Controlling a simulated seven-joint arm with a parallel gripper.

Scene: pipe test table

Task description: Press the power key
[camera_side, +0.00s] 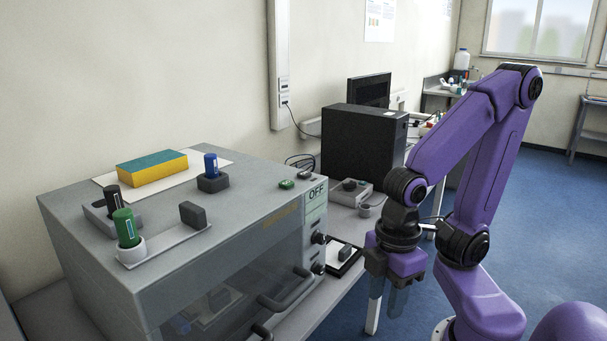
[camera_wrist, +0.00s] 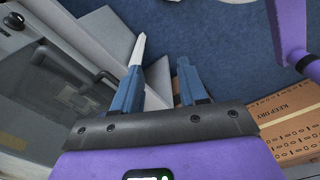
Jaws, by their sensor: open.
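A grey box-shaped machine (camera_side: 235,235) with a glass front door stands on the bench against the wall. A label reading OFF (camera_side: 316,194) is on its front right. A small green button (camera_side: 287,184) and a small dark button (camera_side: 305,174) sit on its top near that corner; I cannot tell which is the power key. My gripper (camera_side: 386,298) hangs pointing down to the right of the machine, beyond the bench edge and below the buttons' height. In the wrist view, my gripper (camera_wrist: 163,55) is open and empty over the floor; neither button shows there.
Door handles (camera_side: 288,288) stick out in front. A black computer case (camera_side: 363,148) stands behind. A cardboard box (camera_wrist: 290,125) is on the floor.

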